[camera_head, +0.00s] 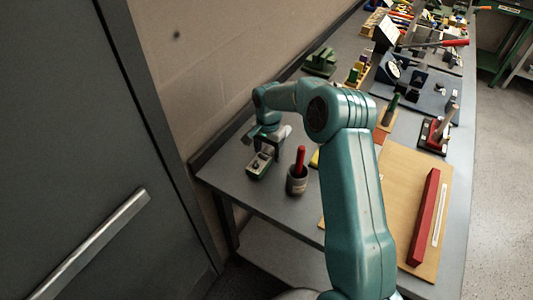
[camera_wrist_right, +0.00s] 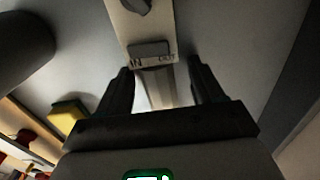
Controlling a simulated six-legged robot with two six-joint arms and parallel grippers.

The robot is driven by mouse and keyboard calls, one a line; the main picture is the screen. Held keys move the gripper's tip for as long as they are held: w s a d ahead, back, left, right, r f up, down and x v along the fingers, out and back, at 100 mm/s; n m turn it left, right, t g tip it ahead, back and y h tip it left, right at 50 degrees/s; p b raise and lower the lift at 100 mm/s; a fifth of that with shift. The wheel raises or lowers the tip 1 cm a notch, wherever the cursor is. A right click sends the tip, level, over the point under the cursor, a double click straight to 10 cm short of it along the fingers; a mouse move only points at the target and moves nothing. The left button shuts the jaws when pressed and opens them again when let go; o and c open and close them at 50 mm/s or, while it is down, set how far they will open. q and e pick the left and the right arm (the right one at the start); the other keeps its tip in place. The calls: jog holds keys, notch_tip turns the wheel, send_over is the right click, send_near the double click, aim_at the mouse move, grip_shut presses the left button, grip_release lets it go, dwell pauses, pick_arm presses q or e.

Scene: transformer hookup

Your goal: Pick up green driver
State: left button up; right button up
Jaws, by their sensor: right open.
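A dark green upright handle (camera_head: 391,107), which may be the green driver, stands on the bench right of my arm. Its lower part is hard to make out. My right gripper (camera_head: 268,140) is far to its left, above a small grey-green device (camera_head: 257,166) near the bench's left end. In the wrist view my right gripper (camera_wrist_right: 160,88) is open, with its two dark fingers apart and nothing gripped. A pale device panel marked "IN" and "OUT" (camera_wrist_right: 150,48) lies beyond the fingertips. No green handle shows clearly in the wrist view. My left gripper is not in view.
A grey cup (camera_head: 297,182) holding a red-handled tool stands right of the device. A tan board (camera_head: 398,185) carries a long red bar (camera_head: 425,215). A yellow block (camera_wrist_right: 68,115) shows in the wrist view. The wall borders the bench's back; the far bench is crowded.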

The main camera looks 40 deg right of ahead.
aim_at(269, 148)
jog(key=shift+s+d+r, duration=0.1)
jog(key=shift+s, duration=0.1)
jog(key=shift+c, duration=0.9)
jog(key=shift+w, duration=0.2)
jog(key=c, duration=1)
jog(key=shift+s, duration=0.1)
grip_shut()
jog(key=shift+r, duration=0.3)
notch_tip(269, 148, up, 19)
jog(key=b, duration=0.1)
jog(key=shift+r, duration=0.2)
